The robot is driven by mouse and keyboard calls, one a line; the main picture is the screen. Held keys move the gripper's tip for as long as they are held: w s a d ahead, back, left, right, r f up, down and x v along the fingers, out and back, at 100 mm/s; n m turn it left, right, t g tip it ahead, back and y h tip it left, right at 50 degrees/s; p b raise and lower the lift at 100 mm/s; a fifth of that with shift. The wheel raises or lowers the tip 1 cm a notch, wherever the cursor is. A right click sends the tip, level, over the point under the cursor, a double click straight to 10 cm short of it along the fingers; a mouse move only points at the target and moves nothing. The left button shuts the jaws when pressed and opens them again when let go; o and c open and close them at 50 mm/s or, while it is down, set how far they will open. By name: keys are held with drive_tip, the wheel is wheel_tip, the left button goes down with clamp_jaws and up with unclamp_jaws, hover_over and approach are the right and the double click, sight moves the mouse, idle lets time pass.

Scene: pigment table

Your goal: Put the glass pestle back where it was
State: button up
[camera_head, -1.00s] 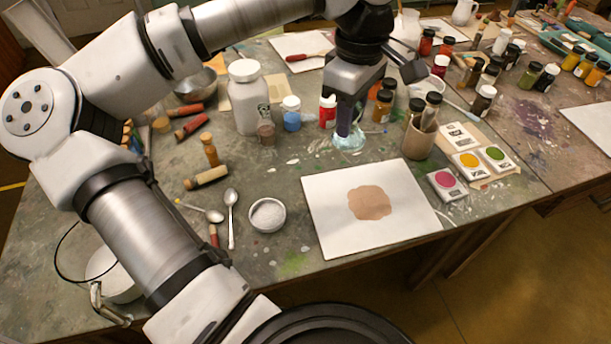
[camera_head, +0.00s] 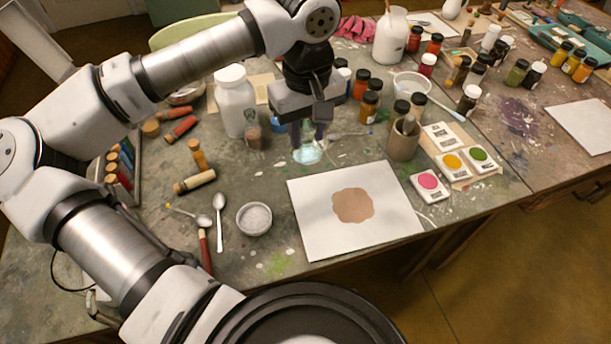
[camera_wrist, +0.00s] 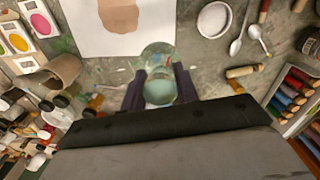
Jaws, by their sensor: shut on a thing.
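The glass pestle (camera_head: 307,153) is a clear, pale blue-green piece with a rounded, wide foot. My gripper (camera_head: 309,133) is shut on it from above, and it points down over the table behind the white sheet. In the wrist view the pestle (camera_wrist: 158,78) sits between the two dark fingers of my gripper (camera_wrist: 159,90), with its wide end towards the sheet. I cannot tell whether its foot touches the table. The white sheet (camera_head: 310,225) bears a brown pigment patch (camera_head: 353,205) and lies in front of the pestle.
A white jar (camera_head: 236,105) and a small brown jar (camera_head: 253,137) stand left of my gripper. A brush cup (camera_head: 403,140) and pigment jars (camera_head: 369,107) stand to the right. A white powder bowl (camera_head: 254,219) and spoons (camera_head: 219,225) lie front left.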

wheel_tip(320, 180, down, 13)
drive_tip(key=shift+r+p, duration=0.1)
drive_tip(key=shift+p, duration=0.65)
drive_tip(key=shift+f, duration=0.3)
drive_tip(key=shift+f+b, duration=0.25)
drive_tip(key=shift+b, duration=0.15)
drive_tip(key=o, duration=0.9)
drive_tip(key=shift+r, duration=0.1)
drive_tip(key=shift+r, duration=0.1)
drive_tip(key=shift+r+p, duration=0.2)
drive_tip(key=shift+p, duration=0.3)
wheel_tip(320, 180, up, 12)
drive_tip(key=shift+f+b, duration=0.15)
drive_tip(key=shift+b, duration=0.65)
